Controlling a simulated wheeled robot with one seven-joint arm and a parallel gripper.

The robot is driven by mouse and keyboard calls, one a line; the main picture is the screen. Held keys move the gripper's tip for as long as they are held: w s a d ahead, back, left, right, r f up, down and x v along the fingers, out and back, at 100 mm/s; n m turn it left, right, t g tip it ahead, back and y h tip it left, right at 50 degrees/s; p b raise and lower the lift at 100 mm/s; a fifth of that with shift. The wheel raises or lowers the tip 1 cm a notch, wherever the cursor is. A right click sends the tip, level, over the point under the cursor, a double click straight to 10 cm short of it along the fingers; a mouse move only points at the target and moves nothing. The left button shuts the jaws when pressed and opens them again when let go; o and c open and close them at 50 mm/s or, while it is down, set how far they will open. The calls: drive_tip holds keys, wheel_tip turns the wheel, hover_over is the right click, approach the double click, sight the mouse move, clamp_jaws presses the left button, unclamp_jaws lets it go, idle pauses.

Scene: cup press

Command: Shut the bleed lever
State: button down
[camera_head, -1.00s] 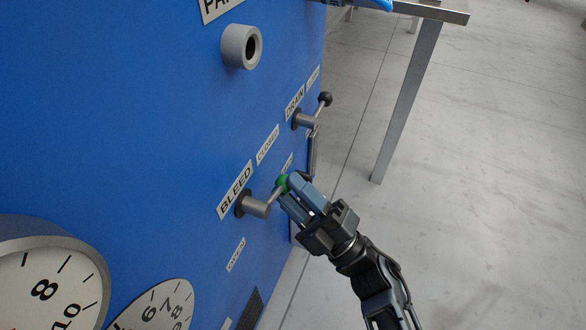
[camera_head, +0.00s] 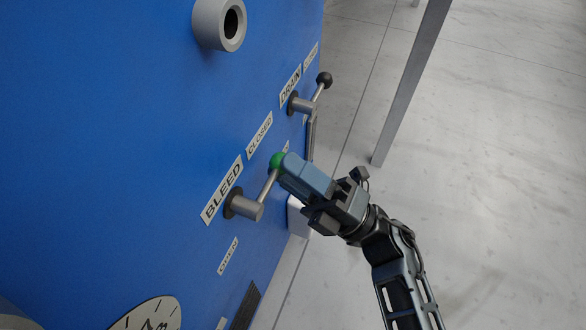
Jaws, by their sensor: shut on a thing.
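The bleed lever (camera_head: 267,187) is a thin grey rod on a grey hub (camera_head: 244,206) that stands out from the blue panel. Its green knob (camera_head: 277,160) is at the upper right end of the rod. The BLEED label (camera_head: 222,190) is left of the hub. A CLOSED label (camera_head: 259,133) is above, and another label (camera_head: 228,256), which looks like OPEN, is below. My gripper (camera_head: 284,165) is shut on the green knob, its fingers covering part of it. The rod points up and slightly right, toward the side of the CLOSED label.
The drain lever (camera_head: 317,92), with a black knob, stands above and right of my gripper on the same blue panel (camera_head: 110,120). A grey round port (camera_head: 208,25) sticks out at the top. A dial gauge (camera_head: 150,318) is at the bottom. The floor on the right is open apart from a table leg.

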drive_tip(key=c, duration=0.8)
unclamp_jaws()
drive_tip(key=shift+p+v, duration=0.45)
drive_tip(key=shift+v, duration=3.45)
